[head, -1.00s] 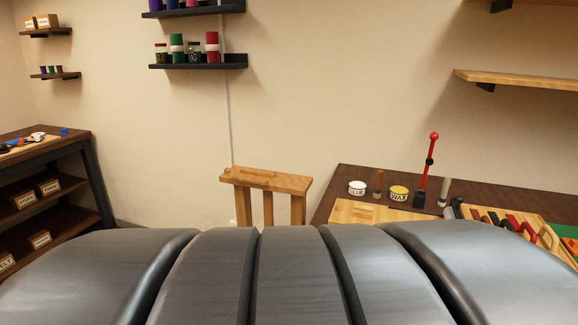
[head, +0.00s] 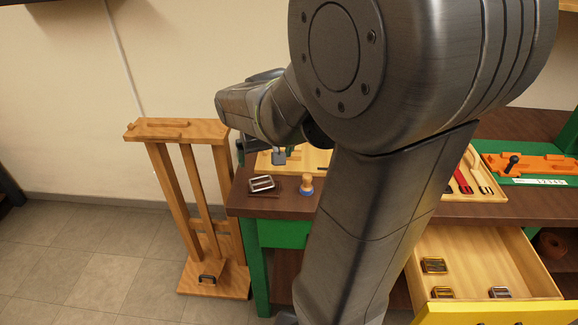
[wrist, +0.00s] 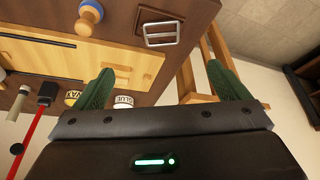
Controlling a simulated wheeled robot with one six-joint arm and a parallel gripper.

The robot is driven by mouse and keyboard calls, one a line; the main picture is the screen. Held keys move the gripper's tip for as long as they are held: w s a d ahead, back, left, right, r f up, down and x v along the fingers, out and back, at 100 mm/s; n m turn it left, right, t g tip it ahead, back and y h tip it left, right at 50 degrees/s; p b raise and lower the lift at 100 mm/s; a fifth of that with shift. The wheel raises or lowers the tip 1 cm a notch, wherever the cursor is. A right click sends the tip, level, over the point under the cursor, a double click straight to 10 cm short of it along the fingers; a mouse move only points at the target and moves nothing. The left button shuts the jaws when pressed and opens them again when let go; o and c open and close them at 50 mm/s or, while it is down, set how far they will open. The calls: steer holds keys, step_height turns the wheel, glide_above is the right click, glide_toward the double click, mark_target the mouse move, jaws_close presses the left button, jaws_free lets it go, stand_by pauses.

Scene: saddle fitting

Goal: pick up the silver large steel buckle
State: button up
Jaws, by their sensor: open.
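In the head view my arm hides most of the gripper, which is above the bench behind the buckle.
A wooden-handled tool with a blue base (head: 306,186) stands just right of the buckle. A wooden stand (head: 178,130) is left of the bench. An open drawer (head: 480,255) at lower right holds several smaller buckles. A wooden board (wrist: 60,62) lies on the bench.

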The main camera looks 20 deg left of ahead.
glide_above(262, 183)
steer(key=s+d, duration=0.2)
steer(key=f, duration=0.7)
steer(key=shift+a+f, duration=0.25)
steer(key=shift+f, duration=0.05)
steer(key=shift+s+x, duration=0.2)
steer(key=shift+x, duration=2.45)
steer(key=shift+d+f, duration=0.1)
steer(key=c, duration=1.1)
